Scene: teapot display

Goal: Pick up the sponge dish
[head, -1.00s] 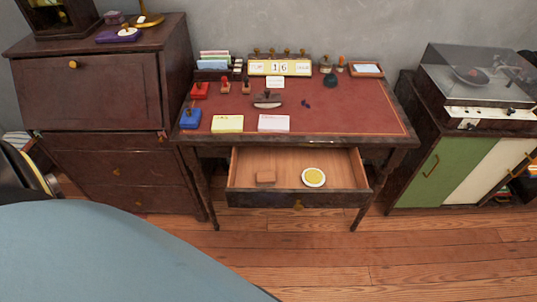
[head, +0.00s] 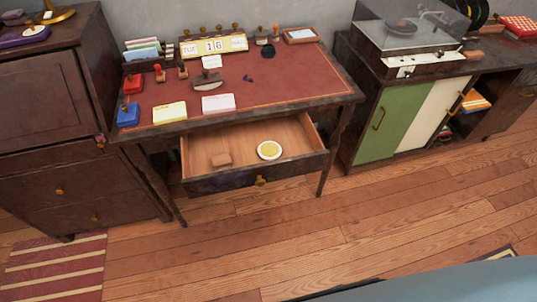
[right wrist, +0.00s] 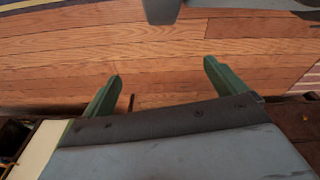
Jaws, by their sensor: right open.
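The sponge dish (head: 269,150), a small round white dish with a yellow sponge in it, lies in the open desk drawer (head: 228,182), right of the middle. Wooden floor is beyond the fingers, and the dish is not in that view. No gripper shows in the head view, so my left gripper is out of view.
The red-topped desk (head: 285,85) carries stamps, note pads and a calendar (head: 213,45) above the drawer. A dark cabinet (head: 60,130) stands left, and a green-and-white cabinet (head: 385,130) with a record player stands right. The wooden floor (head: 330,225) before the desk is clear.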

